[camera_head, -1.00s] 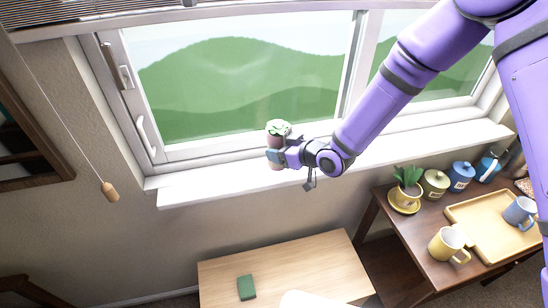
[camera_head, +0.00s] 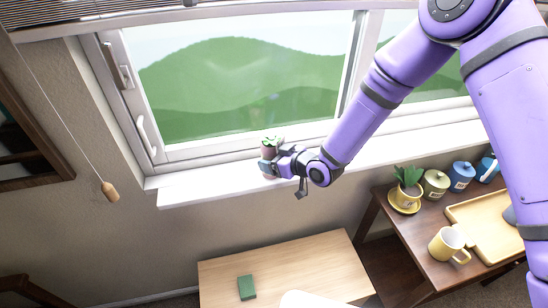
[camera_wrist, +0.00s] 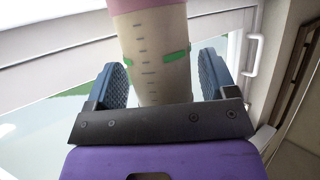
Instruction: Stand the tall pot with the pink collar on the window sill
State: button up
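The tall pot (camera_head: 268,152) is a pale pinkish vessel with a small green plant on top. It stands upright at the window sill (camera_head: 205,188), left of the sill's middle; its base seems to meet the sill, though my gripper partly covers it. In the wrist view, the pot (camera_wrist: 158,65) has a pale body with dark ticks and green marks, and its pink collar (camera_wrist: 145,5) is at the top edge. My gripper (camera_head: 270,165) is around the pot. Its blue pads flank the body with narrow gaps on both sides, so it looks open.
The window pane stands close behind the pot. The sill is clear to the left and right. Below are a light wooden table with a green block (camera_head: 246,287) and a dark desk with a potted plant (camera_head: 408,185), canisters, a yellow mug (camera_head: 447,244) and a tray (camera_head: 490,225).

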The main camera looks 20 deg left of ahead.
jog(key=shift+o, duration=0.5)
jog(key=shift+r, duration=0.1)
jog(key=shift+d+r, duration=0.15)
jog(key=v, duration=1.1)
jog(key=shift+s+d, duration=0.2)
jog(key=shift+s, duration=0.05)
jog(key=shift+d+r, duration=0.1)
jog(key=shift+r, duration=0.1)
